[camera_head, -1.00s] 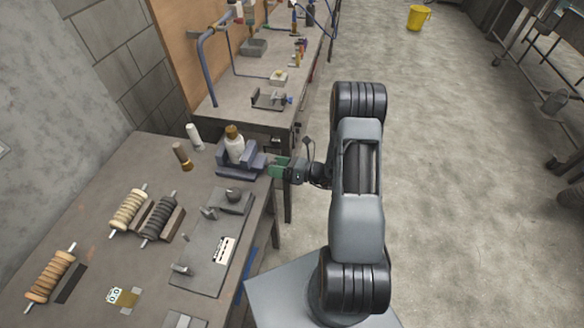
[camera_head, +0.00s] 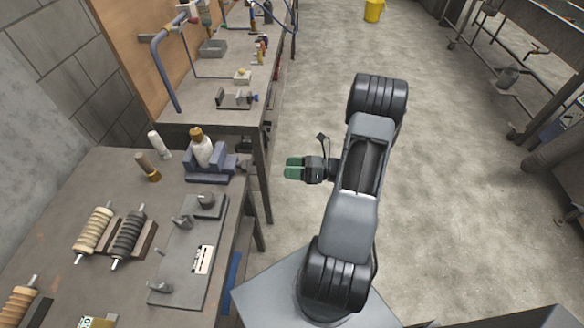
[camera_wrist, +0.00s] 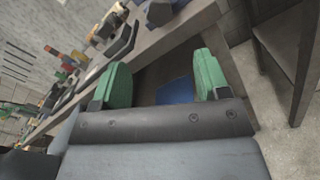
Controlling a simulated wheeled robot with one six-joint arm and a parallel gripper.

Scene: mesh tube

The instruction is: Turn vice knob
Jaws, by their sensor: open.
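A blue-grey vice (camera_head: 207,165) stands near the right edge of the near workbench, with a white bottle with a brown cap (camera_head: 201,147) upright between its jaws. A dark knob (camera_head: 244,166) sticks out on the vice's right side, over the bench edge. My gripper (camera_head: 293,168), with green fingers, is to the right of the knob, apart from it, over the floor gap. In the wrist view my gripper (camera_wrist: 163,82) has its two fingers spread with nothing held between them. The vice cannot be made out clearly in the wrist view.
The near workbench (camera_head: 90,185) also carries a grey plate (camera_head: 185,265), coils (camera_head: 128,235) and small bottles (camera_head: 148,167). A farther bench (camera_head: 215,112) holds a small clamp with a blue knob (camera_head: 253,98).

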